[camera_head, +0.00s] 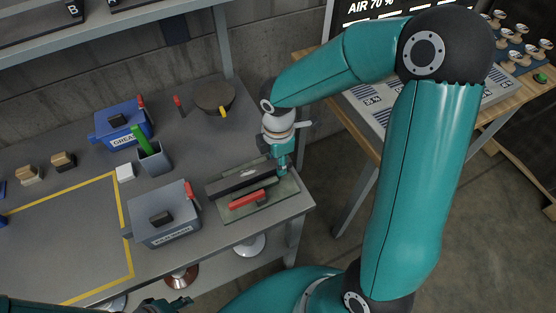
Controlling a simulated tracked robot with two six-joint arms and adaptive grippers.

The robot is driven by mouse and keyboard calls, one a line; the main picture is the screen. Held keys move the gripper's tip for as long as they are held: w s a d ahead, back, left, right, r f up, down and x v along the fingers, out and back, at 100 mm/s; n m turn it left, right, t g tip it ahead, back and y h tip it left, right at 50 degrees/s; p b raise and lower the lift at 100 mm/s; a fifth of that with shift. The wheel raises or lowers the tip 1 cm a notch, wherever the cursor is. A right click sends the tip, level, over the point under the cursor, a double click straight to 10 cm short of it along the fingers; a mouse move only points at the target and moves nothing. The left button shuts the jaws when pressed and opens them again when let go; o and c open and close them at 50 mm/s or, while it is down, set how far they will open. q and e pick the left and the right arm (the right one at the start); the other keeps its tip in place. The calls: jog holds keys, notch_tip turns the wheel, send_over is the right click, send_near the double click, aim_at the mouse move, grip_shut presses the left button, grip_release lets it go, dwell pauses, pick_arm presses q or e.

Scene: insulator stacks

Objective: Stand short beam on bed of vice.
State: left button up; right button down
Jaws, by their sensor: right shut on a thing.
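My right gripper (281,158) points down at the right end of the vice on the bench. It is shut on a small piece, taken as the short beam; the gripper hides most of it, and I cannot tell whether it touches the bed. What looks like the vice is a flat grey-green bed (280,193) with a long dark bar (236,181) along its back and a red bar (247,199) in front. My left gripper (165,304) shows only partly at the bottom edge; its jaws are unclear.
A grey lidded box (163,237) stands left of the vice. Behind it are a white block (125,172), a grey cup (155,162) with a green item, a blue grease box (119,132) and a round dark dish (214,95). The yellow-outlined area (60,240) is mostly clear.

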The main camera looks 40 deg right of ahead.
jog(key=shift+f, duration=0.15)
jog(key=c, duration=0.8)
grip_release()
jog(key=shift+c, duration=0.2)
jog(key=shift+r, duration=0.2)
notch_tip(320, 180, up, 12)
jog(key=shift+p, duration=0.3)
